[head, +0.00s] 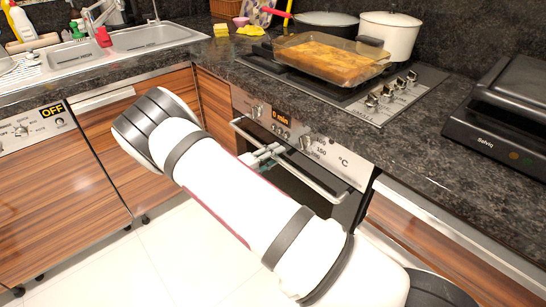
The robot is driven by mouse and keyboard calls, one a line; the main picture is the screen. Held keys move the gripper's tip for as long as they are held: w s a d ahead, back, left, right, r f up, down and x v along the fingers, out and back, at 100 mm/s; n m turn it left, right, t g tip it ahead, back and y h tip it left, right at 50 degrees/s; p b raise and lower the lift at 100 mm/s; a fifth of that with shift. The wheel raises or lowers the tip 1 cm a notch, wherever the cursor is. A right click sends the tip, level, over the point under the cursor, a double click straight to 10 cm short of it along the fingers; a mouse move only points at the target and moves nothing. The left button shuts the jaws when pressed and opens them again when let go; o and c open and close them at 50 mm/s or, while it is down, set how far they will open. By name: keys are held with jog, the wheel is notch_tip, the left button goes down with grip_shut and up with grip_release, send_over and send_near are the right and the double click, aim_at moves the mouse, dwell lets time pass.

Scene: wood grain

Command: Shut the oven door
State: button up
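The oven (319,158) is built in under the counter, with a silver panel showing "0 min" and knobs. Its door has a long silver handle (318,184) below the panel and dark glass (340,212). The door looks upright or nearly so; whether a small gap remains at its top I cannot tell. My gripper (265,156) is at the left-middle part of the handle, touching it or very close. Whether its fingers are open or shut is unclear. My white arm hides the lower part of the door.
A hob (390,98) with a glass baking dish (330,60) and pots sits above the oven. A black grill (505,115) stands on the counter at right. Wooden cabinets (100,125) flank the oven. Pale floor (150,260) is clear at lower left.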

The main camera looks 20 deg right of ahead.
jog(key=v, duration=1.2)
dwell(0.3)
